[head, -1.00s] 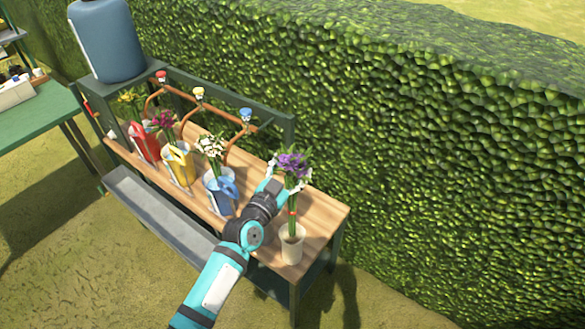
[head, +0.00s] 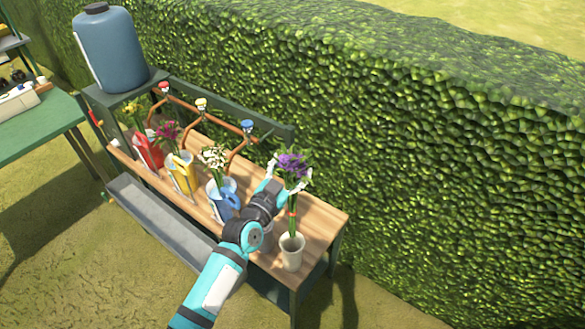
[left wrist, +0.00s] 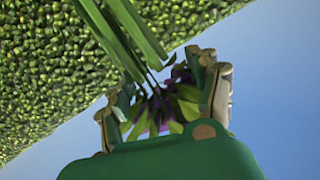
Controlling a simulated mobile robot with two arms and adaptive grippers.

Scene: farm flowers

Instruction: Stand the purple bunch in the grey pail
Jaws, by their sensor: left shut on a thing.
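The purple bunch (head: 292,164) is upright, with purple blooms on top and long green stems with a red band below. My left gripper (head: 284,186) is shut on it, high on the stems just under the blooms. Below the bunch a pale, off-white to light grey pail (head: 291,254) stands at the right end of the wooden bench. The stem ends meet the pail's mouth in the picture; I cannot tell whether they are inside. In the left wrist view the bunch's purple petals (left wrist: 164,100) and leaves show between the fingers. My right gripper is not in view.
Several other bunches stand along the bench (head: 318,222) to the left, by red, yellow and blue watering cans (head: 228,207). Curved copper pipes (head: 238,142) with coloured taps rise behind. A tall hedge (head: 420,150) stands behind the bench.

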